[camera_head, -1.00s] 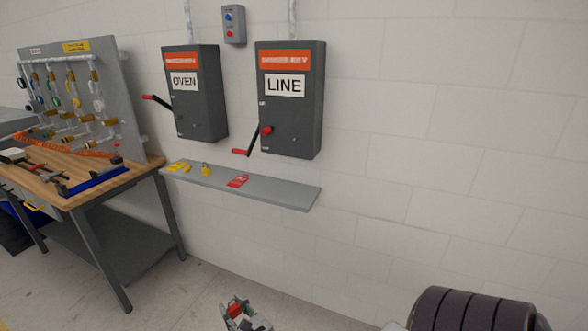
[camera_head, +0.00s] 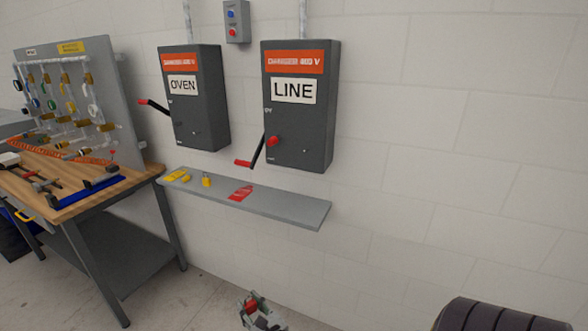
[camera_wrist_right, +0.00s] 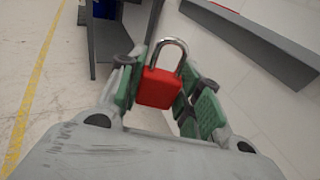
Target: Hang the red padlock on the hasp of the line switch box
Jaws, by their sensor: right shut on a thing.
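The red padlock (camera_wrist_right: 157,88) is between the green-padded fingers of my right gripper (camera_wrist_right: 165,93), its silver shackle pointing up and away in the right wrist view. My right gripper (camera_head: 262,311) is shut on it and sits low at the bottom of the head view, below the shelf and well apart from the boxes. The line switch box (camera_head: 299,120) is a dark grey box on the wall with an orange label and a red-tipped handle (camera_head: 257,152) pointing down. Its hasp is too small to make out. My left gripper is not in view.
A grey shelf (camera_head: 290,208) under the boxes holds red tags (camera_head: 241,193), a yellow padlock (camera_head: 206,180) and yellow tags (camera_head: 177,176). The oven switch box (camera_head: 195,110) hangs left of the line box. A workbench (camera_head: 120,182) stands at left. Wall right of the line box is bare.

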